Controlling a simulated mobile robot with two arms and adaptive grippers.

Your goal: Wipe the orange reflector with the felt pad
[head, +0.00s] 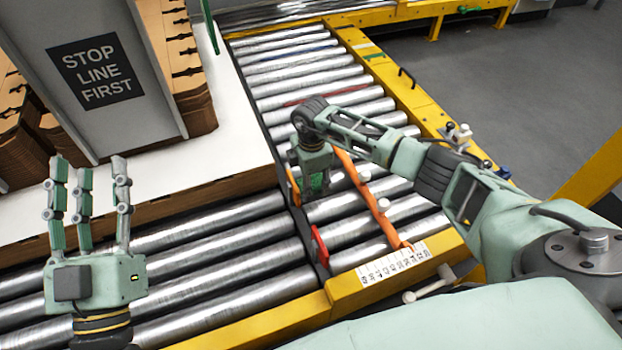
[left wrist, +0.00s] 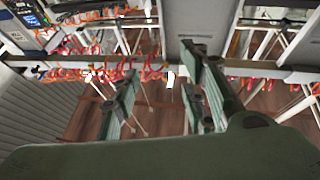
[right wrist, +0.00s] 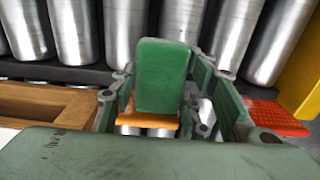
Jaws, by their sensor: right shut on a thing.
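The orange reflector (head: 294,187) is a small upright piece at the dark divider between the roller lanes. In the right wrist view the orange reflector (right wrist: 147,121) shows just below and behind a green felt pad (right wrist: 162,76). My right gripper (head: 315,178) points down beside the reflector and is shut on the pad, a rounded green block. The pad overlaps the reflector in that view; I cannot tell whether they touch. My left gripper (head: 90,195) is open and empty, fingers pointing up, away from the reflector.
A red reflector (head: 320,246) stands nearer on the same divider. An orange bar (head: 372,200) crosses the rollers to the right of my right gripper. Stacked cardboard (head: 188,70) and a grey "STOP LINE FIRST" panel (head: 98,72) stand at the left. Yellow rails edge the conveyor.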

